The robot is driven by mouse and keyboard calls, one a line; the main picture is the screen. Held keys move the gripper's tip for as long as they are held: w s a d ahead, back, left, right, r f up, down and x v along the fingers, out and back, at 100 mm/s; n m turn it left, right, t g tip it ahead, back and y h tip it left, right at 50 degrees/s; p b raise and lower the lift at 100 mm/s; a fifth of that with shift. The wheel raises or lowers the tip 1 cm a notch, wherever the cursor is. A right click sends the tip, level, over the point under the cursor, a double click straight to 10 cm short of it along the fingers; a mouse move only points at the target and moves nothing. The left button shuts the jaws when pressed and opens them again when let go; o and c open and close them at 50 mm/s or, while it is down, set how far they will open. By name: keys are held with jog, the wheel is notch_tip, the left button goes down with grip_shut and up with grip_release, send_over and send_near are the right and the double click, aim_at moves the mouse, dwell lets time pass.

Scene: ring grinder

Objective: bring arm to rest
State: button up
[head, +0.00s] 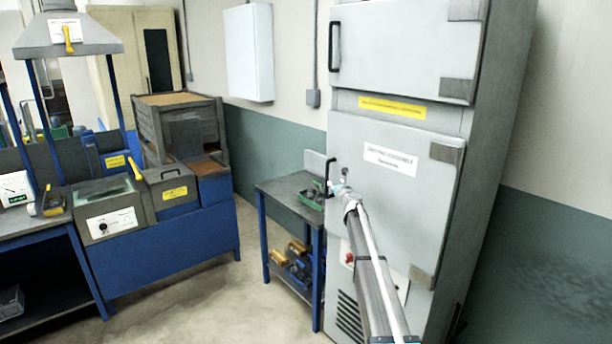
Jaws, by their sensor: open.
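My arm reaches up from the lower right, in front of the tall grey cabinet (388,235). My gripper (337,186) is at its far end, small in the picture, beside the black handle (328,178) of the lower cabinet door. The gripper is open. I cannot tell whether its fingers touch the handle or stand around it. The lower door looks closed.
A small side table (290,187) with green and yellow items stands left of the cabinet. Blue-framed workbenches (165,240) with machines and a hood (68,35) fill the left. The grey floor (215,300) between them is clear.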

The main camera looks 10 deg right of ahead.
jog(key=s+a+f+n+g+y, duration=0.2)
jog(key=s+a+f+n+g, duration=0.1)
jog(key=s+a+n, duration=0.5)
jog(key=s+a+f+n+g+y, duration=0.2)
jog(key=s+a+f+n+g, duration=0.15)
jog(key=s+n, duration=0.45)
jog(key=s+a+f+n+g+y, duration=0.2)
jog(key=s+a+f+n, duration=0.3)
jog(key=s, duration=0.7)
jog(key=s+f+n+g+h, duration=0.2)
jog(key=s+n+g, duration=0.1)
jog(key=s, duration=0.8)
jog(key=s+d+f+n+g+h, duration=0.1)
jog(key=s+f+n+g+h, duration=0.1)
jog(key=s+n, duration=0.4)
jog(key=s+d+f+n+g+h, duration=0.1)
jog(key=s+f+n+g+h, duration=0.2)
jog(key=s, duration=1.3)
jog(key=shift+d+n+g, duration=0.2)
jog(key=shift+n+g, duration=0.55)
jog(key=shift+n, duration=0.15)
